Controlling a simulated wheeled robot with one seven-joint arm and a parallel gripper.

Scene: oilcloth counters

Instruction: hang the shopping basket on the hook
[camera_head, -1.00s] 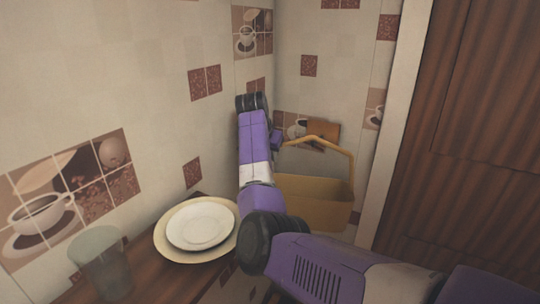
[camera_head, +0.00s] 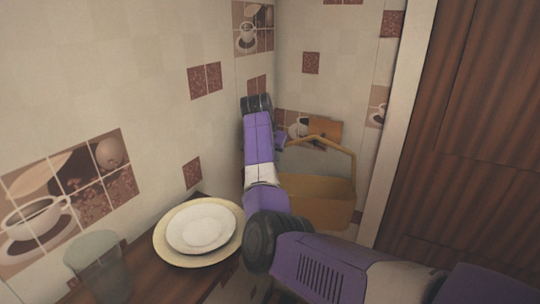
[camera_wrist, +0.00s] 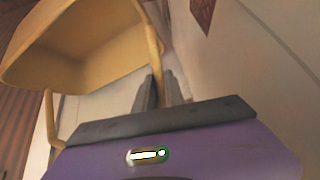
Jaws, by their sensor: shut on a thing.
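The yellow shopping basket (camera_head: 318,205) hangs in the corner beyond my arm, its arched handle (camera_head: 345,150) upward. Part of its left side is hidden by my arm. In the wrist view the basket (camera_wrist: 85,45) fills the upper left, and its handle runs down between the two dark fingers. My gripper (camera_wrist: 163,88) is shut on the handle. In the head view my forearm largely hides the gripper. I cannot make out the hook in either view.
Stacked plates (camera_head: 200,229) and a clear glass (camera_head: 104,264) stand on the dark wooden counter (camera_head: 145,245) at left, close to my arm. Tiled walls meet behind the basket. A brown ribbed door (camera_head: 470,140) with a pale frame (camera_head: 404,120) is at right.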

